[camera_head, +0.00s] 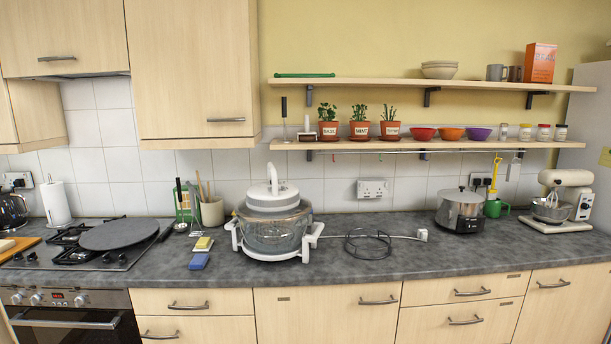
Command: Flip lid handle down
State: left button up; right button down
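A countertop cooker with a clear glass bowl (273,236) stands on the worktop in a white stand (312,238). Its white and grey lid (273,198) sits on top of the bowl. The lid handle (272,176) is a narrow white piece that stands up above the lid. The handle looks upright, but its exact angle is hard to tell from the front. Neither of my grippers is in view, and nothing covers the cooker.
A yellow sponge (204,243) and a blue block (199,261) lie left of the cooker. A black wire rack (368,243) and a white plug (422,235) lie to its right. A shelf (420,144) hangs behind. The worktop's front strip is mostly clear.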

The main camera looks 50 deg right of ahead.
aim_at(272, 172)
jog(key=z, duration=1)
